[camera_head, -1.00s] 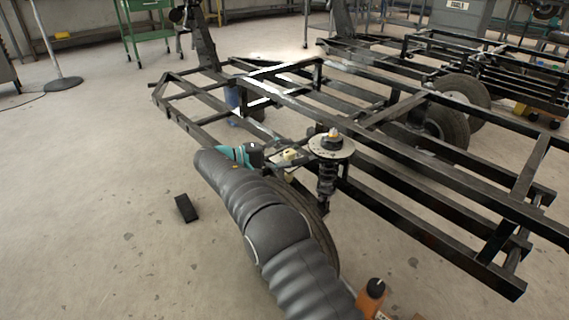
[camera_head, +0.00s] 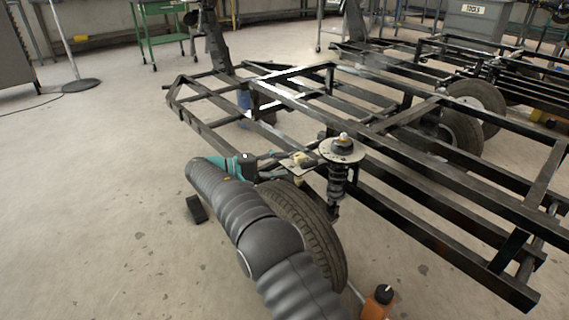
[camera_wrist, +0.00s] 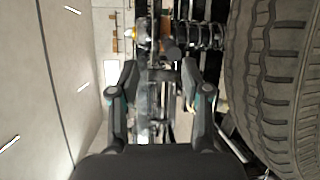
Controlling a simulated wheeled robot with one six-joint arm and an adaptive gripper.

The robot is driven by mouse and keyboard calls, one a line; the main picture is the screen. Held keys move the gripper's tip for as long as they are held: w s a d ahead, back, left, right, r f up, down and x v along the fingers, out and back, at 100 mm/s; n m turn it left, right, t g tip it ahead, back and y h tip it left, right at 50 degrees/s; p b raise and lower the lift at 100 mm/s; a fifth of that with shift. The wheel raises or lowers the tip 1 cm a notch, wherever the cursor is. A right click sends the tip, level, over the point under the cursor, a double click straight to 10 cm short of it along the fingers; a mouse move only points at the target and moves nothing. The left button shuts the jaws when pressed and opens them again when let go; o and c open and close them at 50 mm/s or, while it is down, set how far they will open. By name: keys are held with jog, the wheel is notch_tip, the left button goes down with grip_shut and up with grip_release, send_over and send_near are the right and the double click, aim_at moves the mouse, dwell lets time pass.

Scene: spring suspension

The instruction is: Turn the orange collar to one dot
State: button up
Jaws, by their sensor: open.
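The suspension strut with its dark coil spring (camera_head: 337,185) stands upright under a round metal plate (camera_head: 342,150) beside the wheel in the head view. In the wrist view the spring (camera_wrist: 197,36) lies sideways across the top. An orange band, likely the orange collar (camera_wrist: 165,33), shows at the spring's left end, partly behind a dark round part. I cannot make out any dots on it. My gripper (camera_wrist: 159,66) is open and empty, its fingertips just below the strut in the wrist view, apart from the collar as far as I can tell.
A tyre (camera_wrist: 275,85) stands close to the right of my gripper; the same tyre (camera_head: 312,230) shows in the head view. The black frame (camera_head: 420,215) extends right and behind. An orange bottle (camera_head: 378,302) and a black block (camera_head: 196,209) are on the floor. Left floor is mostly open.

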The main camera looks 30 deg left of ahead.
jog(key=shift+s+a+r, duration=0.1)
jog(key=shift+s+a, duration=0.25)
jog(key=shift+s, duration=0.35)
jog(key=shift+s+a+r, duration=0.1)
jog(key=shift+s+a, duration=0.25)
jog(key=shift+s, duration=0.3)
jog(key=shift+s+a, duration=0.35)
jog(key=shift+s, duration=0.35)
jog(key=shift+p, duration=0.4)
jog(key=v, duration=0.7)
jog(key=shift+s+a, duration=0.15)
